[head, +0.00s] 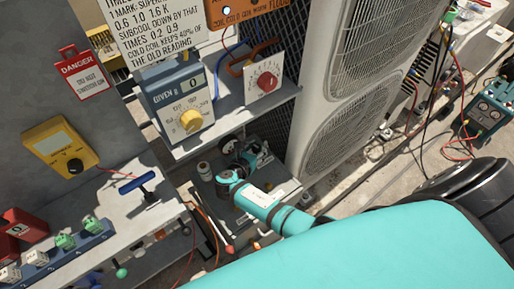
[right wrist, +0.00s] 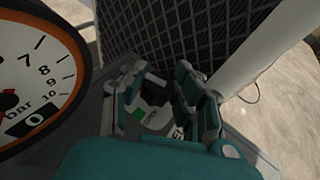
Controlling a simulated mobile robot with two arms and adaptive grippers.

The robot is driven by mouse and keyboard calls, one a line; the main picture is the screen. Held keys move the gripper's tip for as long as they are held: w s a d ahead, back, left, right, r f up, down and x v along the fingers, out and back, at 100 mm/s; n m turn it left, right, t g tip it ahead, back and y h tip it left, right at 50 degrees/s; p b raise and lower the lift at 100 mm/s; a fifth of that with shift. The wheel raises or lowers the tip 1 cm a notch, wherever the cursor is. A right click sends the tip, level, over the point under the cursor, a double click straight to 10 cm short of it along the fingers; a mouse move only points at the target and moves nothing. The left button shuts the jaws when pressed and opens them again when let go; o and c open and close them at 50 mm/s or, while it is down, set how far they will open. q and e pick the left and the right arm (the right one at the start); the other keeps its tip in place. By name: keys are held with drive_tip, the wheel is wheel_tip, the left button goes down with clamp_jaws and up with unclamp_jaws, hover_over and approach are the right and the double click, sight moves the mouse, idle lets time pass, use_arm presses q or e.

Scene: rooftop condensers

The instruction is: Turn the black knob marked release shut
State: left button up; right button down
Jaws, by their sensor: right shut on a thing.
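My right gripper (head: 246,157) reaches down to the lower shelf of the bench, below the yellow-knobbed meter. It also shows in the right wrist view (right wrist: 160,86), with its fingers around a small dark thing. I take this to be the black release knob, which the fingers mostly hide. Under the fingers lies a pale plate (right wrist: 155,118) with a green patch and part of a dark letter. The knob's marking cannot be read in full, and its angle cannot be told. My left gripper is not in view.
A round orange-rimmed bar gauge (right wrist: 40,80) stands close to the left of the gripper. Black mesh (right wrist: 175,30) is behind it. A blue-grey meter (head: 180,105) and a red-knobbed box (head: 264,77) sit above. A white condenser (head: 345,100) stands at the right.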

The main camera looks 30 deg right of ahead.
drive_tip(key=shift+m+g+h, duration=0.3)
drive_tip(key=shift+m+g, duration=0.3)
drive_tip(key=c, duration=0.9)
unclamp_jaws()
drive_tip(key=shift+c, duration=0.2)
